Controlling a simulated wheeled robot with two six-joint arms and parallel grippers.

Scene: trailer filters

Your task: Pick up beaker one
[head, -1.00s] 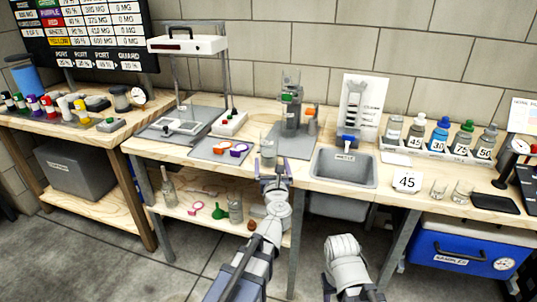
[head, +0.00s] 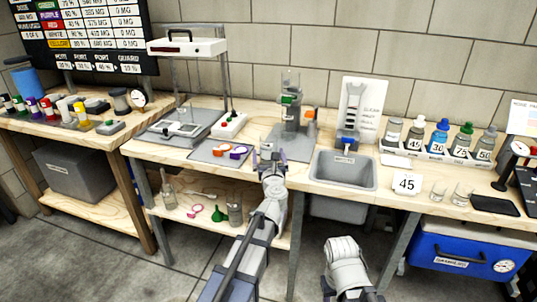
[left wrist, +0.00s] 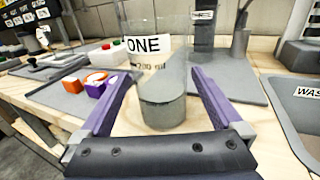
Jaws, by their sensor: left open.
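Beaker one (left wrist: 163,112) is a clear glass beaker with a white "ONE" label, upright on the wooden bench. It holds what looks like a little grey content at its bottom. My left gripper (left wrist: 163,75) is open, with one purple finger on each side of the beaker. I cannot tell whether either finger touches the glass. In the head view my left gripper (head: 269,153) is at the bench's front edge and largely hides the beaker.
A grey mat with orange and purple pieces (head: 220,151) lies left of the gripper. A grey stand (head: 290,115) rises behind it. The grey sink (head: 343,172) is close on the right. A shelf (head: 195,210) with glassware is below.

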